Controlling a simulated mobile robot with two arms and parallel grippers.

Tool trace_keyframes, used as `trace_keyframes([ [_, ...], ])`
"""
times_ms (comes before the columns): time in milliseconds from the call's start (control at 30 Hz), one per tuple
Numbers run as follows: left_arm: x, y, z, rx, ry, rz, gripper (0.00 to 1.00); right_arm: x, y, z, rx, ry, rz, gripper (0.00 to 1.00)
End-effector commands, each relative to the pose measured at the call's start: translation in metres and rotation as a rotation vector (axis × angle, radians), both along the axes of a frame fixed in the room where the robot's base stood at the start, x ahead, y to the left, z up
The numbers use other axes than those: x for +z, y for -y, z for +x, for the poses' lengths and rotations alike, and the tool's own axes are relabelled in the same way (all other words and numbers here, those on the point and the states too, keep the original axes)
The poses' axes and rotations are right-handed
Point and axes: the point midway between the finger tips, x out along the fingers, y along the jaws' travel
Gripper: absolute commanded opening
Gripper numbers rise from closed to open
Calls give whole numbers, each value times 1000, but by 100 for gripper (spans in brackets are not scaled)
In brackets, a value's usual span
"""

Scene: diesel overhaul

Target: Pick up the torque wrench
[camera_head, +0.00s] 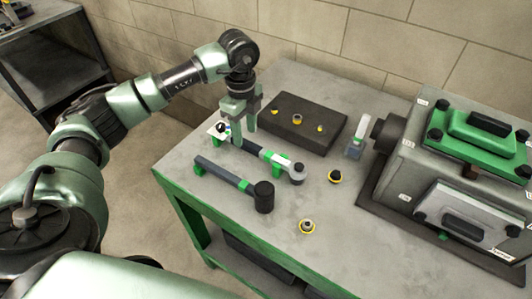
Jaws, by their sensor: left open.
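The torque wrench (265,153) lies on the workbench, with a dark shaft, a green band and a round silver-grey head at its right end. It seems to rest in small green supports. My left gripper (244,134) points down over the handle end of the wrench, with its fingers open. The fingers hide part of the handle, and I cannot tell whether they touch it. My right gripper is out of view.
A dark-headed mallet (225,174) lies just in front of the wrench. A dark block (300,112) with small yellow-ringed parts stands behind. The workbench (265,258) has a green front edge.

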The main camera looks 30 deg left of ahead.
Motion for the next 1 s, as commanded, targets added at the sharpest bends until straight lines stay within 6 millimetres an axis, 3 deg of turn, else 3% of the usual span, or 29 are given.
trace_keyframes([
  [300, -43, 1, 2, 0, -2, -1, 45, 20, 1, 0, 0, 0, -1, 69],
  [600, -52, 1, 2, 0, 1, 0, 45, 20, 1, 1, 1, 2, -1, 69],
  [633, -52, 1, 2, 0, 1, 0, 43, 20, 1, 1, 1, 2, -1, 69],
  [800, -51, 1, 2, 0, 1, 0, 0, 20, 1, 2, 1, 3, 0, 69],
  [1000, -51, 1, 2, 0, 1, -1, 0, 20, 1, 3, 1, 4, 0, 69],
])
